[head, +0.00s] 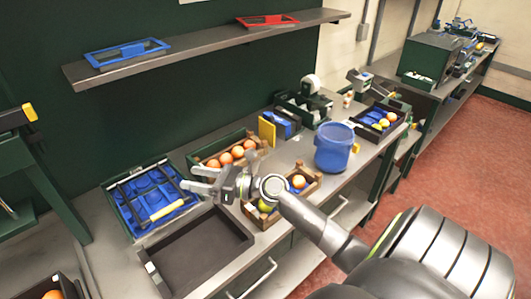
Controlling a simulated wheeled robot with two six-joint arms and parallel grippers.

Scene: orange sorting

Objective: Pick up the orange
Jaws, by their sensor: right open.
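Several oranges (226,158) lie in a wooden crate (203,152) against the back of the bench. Another orange (298,181) is in a smaller wooden crate (314,187) with yellow-green fruit, partly hidden by my right arm. My right gripper (188,177) is open above the bench, its fingers pointing left, in front of the back crate. I see nothing between its fingers. One more orange (52,294) shows at the bottom left edge, in a dark container. My left gripper is not in view.
A blue-lined tray (133,222) and an empty dark tray (240,237) lie left of and below my right gripper. A blue bucket (333,148) stands to the right. A dark crate (402,126) with fruit is beyond it. A shelf (205,46) runs above.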

